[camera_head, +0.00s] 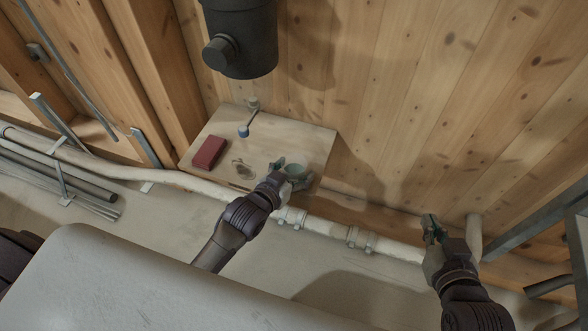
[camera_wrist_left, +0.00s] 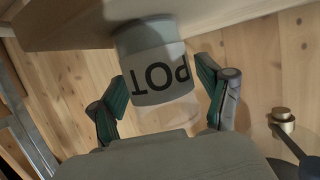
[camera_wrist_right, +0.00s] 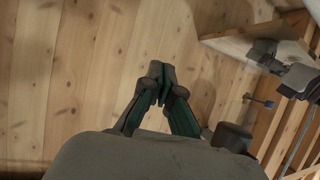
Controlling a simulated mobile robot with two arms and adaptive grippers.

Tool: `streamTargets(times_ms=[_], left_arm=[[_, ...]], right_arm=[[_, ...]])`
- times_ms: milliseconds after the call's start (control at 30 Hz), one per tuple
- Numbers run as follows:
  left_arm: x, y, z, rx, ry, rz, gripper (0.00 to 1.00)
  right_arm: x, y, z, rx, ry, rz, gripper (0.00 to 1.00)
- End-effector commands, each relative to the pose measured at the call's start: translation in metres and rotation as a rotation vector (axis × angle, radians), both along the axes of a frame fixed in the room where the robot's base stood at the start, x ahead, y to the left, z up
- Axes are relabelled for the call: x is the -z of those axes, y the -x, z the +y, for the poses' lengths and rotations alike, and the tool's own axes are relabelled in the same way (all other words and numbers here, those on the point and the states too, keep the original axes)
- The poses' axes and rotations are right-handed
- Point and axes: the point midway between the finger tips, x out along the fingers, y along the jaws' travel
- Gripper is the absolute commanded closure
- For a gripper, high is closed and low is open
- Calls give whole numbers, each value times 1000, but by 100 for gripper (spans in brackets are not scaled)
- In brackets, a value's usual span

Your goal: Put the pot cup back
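In the head view the cup (camera_head: 294,170) shows as a small greenish round near the front right of the shelf (camera_head: 290,128). My left gripper (camera_head: 291,172) is at the cup. Its fingers (camera_wrist_left: 165,95) stand apart on either side of the cup, with a visible gap at least on the right. My right gripper (camera_head: 432,224) is away from the shelf, shut and empty, its tips together in the right wrist view (camera_wrist_right: 161,75).
A dark red block (camera_head: 208,153) lies on the shelf's left side. A blue-ended rod (camera_head: 244,131) and a faint roundish item (camera_head: 243,169) are also there. A black pipe (camera_head: 240,40) hangs above. A pale pipe (camera_head: 190,183) runs along the shelf's front.

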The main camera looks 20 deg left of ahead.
Motion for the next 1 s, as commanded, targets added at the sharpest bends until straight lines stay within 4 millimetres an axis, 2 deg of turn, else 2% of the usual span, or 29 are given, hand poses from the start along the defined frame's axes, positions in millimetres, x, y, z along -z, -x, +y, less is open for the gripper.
streamTargets(times_ms=[467,667,800,1000], left_arm=[[-4,4,1,0,0,1,12],[-15,29,7,0,0,2,12],[-23,52,12,0,0,3,12],[-35,82,19,0,0,2,12]], right_arm=[[4,4,-2,2,9,36,100],[29,29,-13,17,53,229,100],[48,56,-23,29,91,401,100],[66,97,-37,46,137,618,100]])
